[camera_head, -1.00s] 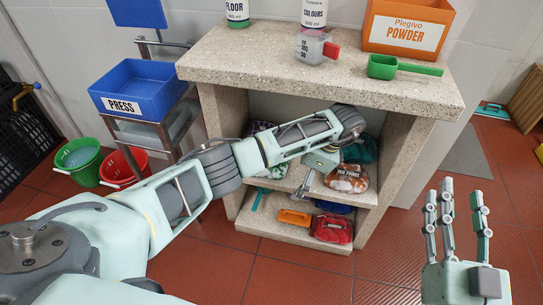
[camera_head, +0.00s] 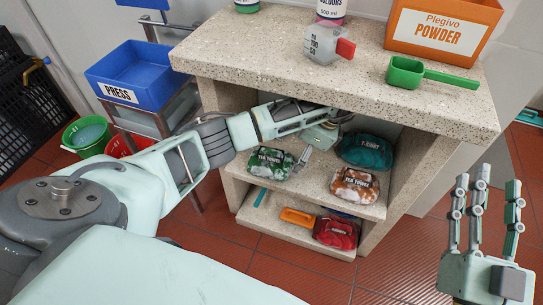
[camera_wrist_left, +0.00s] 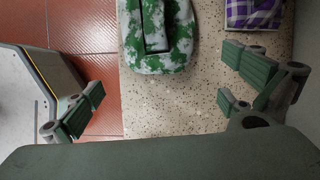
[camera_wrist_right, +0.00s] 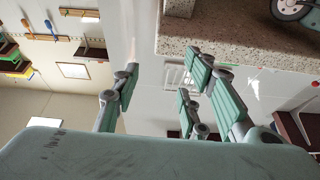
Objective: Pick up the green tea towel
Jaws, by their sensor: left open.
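The green and white tea towel bundle (camera_head: 272,164) lies on the middle shelf under the stone worktop, at the shelf's left, with a dark label on top. It also shows at the top of the left wrist view (camera_wrist_left: 158,35). My left gripper (camera_head: 310,145) reaches into the shelf just right of the towel, partly hidden by the arm. In the left wrist view its fingers (camera_wrist_left: 165,105) are spread wide with nothing between them, the towel lying ahead of them. My right gripper (camera_head: 487,215) is raised at the right, fingers apart and empty, away from the shelf.
An orange and white tea towel (camera_head: 355,187) and a teal T-shirt bundle (camera_head: 365,151) share the shelf. A purple checked cloth (camera_wrist_left: 255,13) lies near the left gripper. A red bundle (camera_head: 337,232) is on the bottom shelf. The stone worktop (camera_head: 270,65) overhangs the left arm.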

